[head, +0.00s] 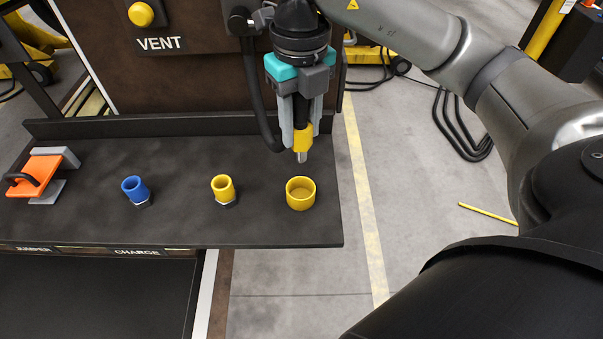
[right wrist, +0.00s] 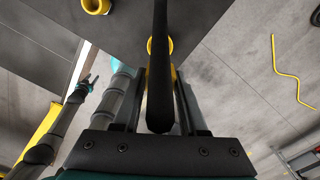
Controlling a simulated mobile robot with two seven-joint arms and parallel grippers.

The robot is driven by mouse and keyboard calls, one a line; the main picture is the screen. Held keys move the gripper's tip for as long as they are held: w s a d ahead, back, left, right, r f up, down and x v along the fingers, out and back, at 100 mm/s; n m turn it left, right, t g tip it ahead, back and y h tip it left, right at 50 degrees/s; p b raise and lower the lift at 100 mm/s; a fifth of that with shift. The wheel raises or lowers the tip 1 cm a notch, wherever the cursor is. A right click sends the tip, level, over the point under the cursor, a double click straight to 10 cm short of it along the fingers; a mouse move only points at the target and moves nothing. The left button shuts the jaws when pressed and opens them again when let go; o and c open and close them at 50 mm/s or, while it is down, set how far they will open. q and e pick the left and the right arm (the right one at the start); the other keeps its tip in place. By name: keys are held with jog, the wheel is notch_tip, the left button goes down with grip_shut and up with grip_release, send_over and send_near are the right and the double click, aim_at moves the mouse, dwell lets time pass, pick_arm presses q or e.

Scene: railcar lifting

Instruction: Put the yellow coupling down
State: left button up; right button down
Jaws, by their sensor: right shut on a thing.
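My right gripper (head: 302,125) is shut on the yellow coupling (head: 303,138), which has a yellow collar and a metal tip pointing down. It holds the coupling just above and behind a yellow cup (head: 301,193) at the right end of the dark shelf (head: 180,228); the tip looks clear of the cup. In the right wrist view a black shaft (right wrist: 160,75) runs between the fingers and hides most of the coupling. An arm at the left of that view ends in a small teal gripper (right wrist: 88,83), apparently my left; its fingers are too small to judge.
A yellow fitting (head: 223,188) and a blue fitting (head: 135,190) stand left of the cup. An orange-handled part (head: 38,176) lies at the shelf's left end. A black hose (head: 259,105) hangs beside my right gripper. Open floor (head: 440,200) lies right of the shelf.

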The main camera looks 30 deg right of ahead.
notch_tip(320, 180, down, 12)
jog(key=shift+r, duration=0.2)
jog(key=shift+f, duration=0.1)
jog(key=shift+c, duration=2.2)
grip_release()
notch_tip(320, 180, up, 12)
jog(key=shift+r, duration=0.15)
